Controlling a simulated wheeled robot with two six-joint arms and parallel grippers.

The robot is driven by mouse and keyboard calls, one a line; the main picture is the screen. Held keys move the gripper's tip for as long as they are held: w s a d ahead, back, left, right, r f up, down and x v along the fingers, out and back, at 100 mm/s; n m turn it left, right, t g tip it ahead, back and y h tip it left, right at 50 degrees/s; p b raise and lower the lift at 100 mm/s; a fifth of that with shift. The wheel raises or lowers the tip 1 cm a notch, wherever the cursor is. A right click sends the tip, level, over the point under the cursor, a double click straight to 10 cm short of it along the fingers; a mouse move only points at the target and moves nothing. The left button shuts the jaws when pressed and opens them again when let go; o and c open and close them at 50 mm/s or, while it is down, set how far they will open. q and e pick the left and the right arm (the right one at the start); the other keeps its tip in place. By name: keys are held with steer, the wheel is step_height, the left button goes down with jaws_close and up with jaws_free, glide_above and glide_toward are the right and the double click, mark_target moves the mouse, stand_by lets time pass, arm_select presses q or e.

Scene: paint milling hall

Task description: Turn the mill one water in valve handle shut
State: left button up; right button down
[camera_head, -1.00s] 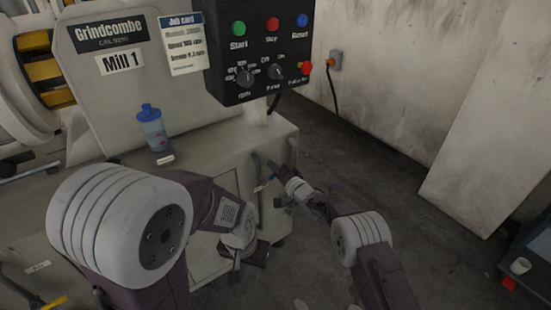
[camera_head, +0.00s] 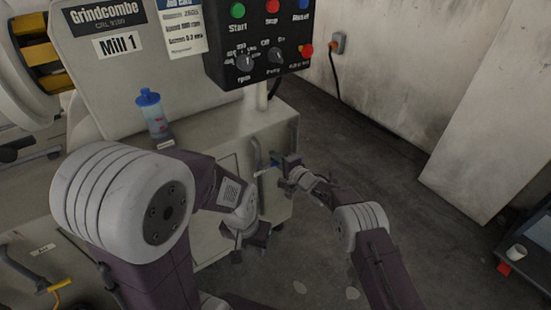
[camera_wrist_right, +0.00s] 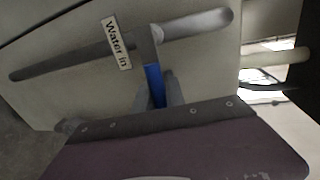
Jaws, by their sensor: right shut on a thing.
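The blue valve handle (camera_wrist_right: 155,85) is in the right wrist view, in front of a grey pipe (camera_wrist_right: 190,27) with a "Water in" label (camera_wrist_right: 117,42). My right gripper (camera_wrist_right: 161,92) is shut on this handle, one finger on each side. In the head view the right gripper (camera_head: 278,168) is at the right end of the mill cabinet, and only a small blue piece of the handle (camera_head: 265,170) shows beside it. My left gripper (camera_head: 249,250) hangs lower, in front of the cabinet, with its fingers apart and nothing seen between them.
The control box (camera_head: 258,45) overhangs the cabinet (camera_head: 215,135). A blue-capped bottle (camera_head: 154,118) stands on the cabinet top. A yellow handle (camera_head: 60,290) is at the lower left.

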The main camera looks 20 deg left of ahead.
steer(key=c, duration=1.4)
jaws_free()
steer(key=shift+f, duration=0.1)
steer(key=b+v, duration=0.1)
steer(key=v, duration=0.8)
